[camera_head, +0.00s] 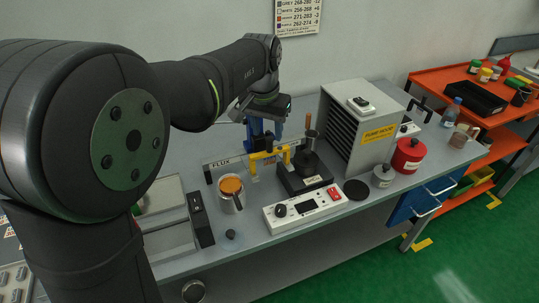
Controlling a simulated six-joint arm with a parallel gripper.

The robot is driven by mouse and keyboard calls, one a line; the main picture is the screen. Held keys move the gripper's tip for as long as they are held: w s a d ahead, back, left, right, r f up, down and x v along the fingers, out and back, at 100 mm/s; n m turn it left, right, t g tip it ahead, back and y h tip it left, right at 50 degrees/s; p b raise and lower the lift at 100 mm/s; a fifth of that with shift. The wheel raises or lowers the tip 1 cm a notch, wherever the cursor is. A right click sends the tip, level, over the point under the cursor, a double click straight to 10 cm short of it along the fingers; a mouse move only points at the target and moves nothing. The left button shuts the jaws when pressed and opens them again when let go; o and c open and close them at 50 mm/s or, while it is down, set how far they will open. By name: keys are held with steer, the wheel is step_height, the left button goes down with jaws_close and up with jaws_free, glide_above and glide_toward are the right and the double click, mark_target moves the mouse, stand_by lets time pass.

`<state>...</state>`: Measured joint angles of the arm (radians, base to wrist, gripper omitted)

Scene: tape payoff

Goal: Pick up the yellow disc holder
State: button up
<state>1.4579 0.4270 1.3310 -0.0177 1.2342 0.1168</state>
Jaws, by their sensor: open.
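A yellow bracket-like piece (270,155), which seems to be the yellow disc holder, stands on the grey bench (345,228) just behind and left of a black base unit. It has a crossbar and a leg reaching down at its left. Any disc in it is too small to make out. My gripper (265,118) hangs from the arm above and slightly behind the yellow piece, apart from it, and is open. Its fingers are small and partly merge with a blue stand (256,130) behind the yellow piece.
A metal mug with orange contents (230,186) stands front left of the holder. A black base unit (303,173) and white control box (306,208) are close by. The fume unit (362,130), a red pot (408,155) and a grey pot (383,176) stand right.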

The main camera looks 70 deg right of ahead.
mark_target(269, 139)
steer(key=f, duration=0.2)
steer(key=d+f, duration=0.1)
steer(key=f, duration=0.2)
steer(key=shift+s, duration=0.1)
jaws_close()
steer(key=shift+r, duration=0.1)
